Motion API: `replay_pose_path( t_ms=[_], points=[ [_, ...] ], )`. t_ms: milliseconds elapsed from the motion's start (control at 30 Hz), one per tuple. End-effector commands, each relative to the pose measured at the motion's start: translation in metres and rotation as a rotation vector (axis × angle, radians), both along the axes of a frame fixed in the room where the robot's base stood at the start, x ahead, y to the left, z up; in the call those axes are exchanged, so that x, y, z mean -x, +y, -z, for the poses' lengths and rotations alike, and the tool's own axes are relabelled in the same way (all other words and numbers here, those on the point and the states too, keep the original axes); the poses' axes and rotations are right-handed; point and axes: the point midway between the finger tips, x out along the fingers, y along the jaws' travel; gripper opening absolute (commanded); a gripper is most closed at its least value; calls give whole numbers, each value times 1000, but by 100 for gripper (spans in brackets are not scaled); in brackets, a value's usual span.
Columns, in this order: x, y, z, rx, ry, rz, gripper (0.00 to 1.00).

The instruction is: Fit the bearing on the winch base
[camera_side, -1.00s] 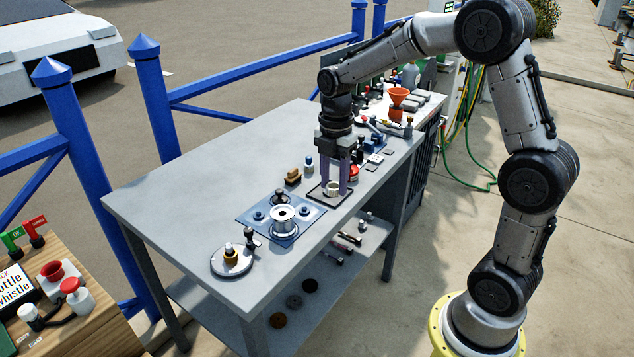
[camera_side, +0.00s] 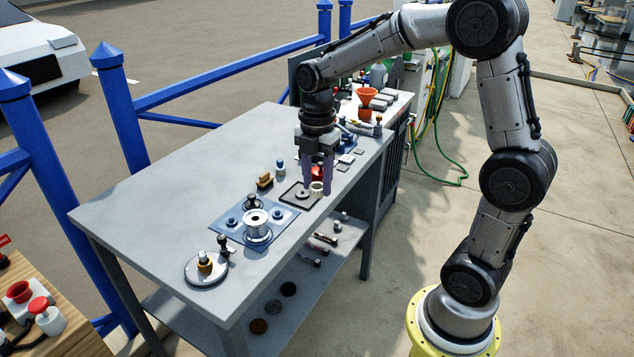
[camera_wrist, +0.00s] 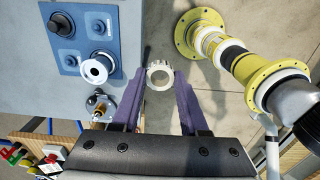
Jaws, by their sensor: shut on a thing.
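The bearing, a pale toothed ring (camera_side: 316,188), is pinched between the purple fingertips of my gripper (camera_side: 317,190). In the wrist view the ring (camera_wrist: 160,86) sits between the two fingertips (camera_wrist: 161,76), its hole open towards the camera. It appears raised above the black-rimmed tray (camera_side: 284,199), near the tray's right side. The winch base, a silver spool-like drum (camera_side: 256,222), stands upright on a blue mat (camera_side: 226,222), left of and apart from the bearing. The wrist view shows the drum (camera_wrist: 97,69) left of my gripper.
A round plate (camera_side: 206,271) with a brass-coloured part lies nearer the table's front. A brown block (camera_side: 265,181) and a small blue-and-white bottle (camera_side: 280,167) stand behind the mat. An orange funnel (camera_side: 366,95) and other clutter fill the far end. The table's left is bare.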

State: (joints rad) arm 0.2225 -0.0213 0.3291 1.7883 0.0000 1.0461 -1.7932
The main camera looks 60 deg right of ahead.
Motion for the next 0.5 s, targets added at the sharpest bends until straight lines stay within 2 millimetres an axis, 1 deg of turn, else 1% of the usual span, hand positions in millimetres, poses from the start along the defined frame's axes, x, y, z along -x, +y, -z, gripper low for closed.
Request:
replay_pose_path(
  t_ms=[500],
  points=[
    [0,0,-23,0,-1,0,0]
  ],
)
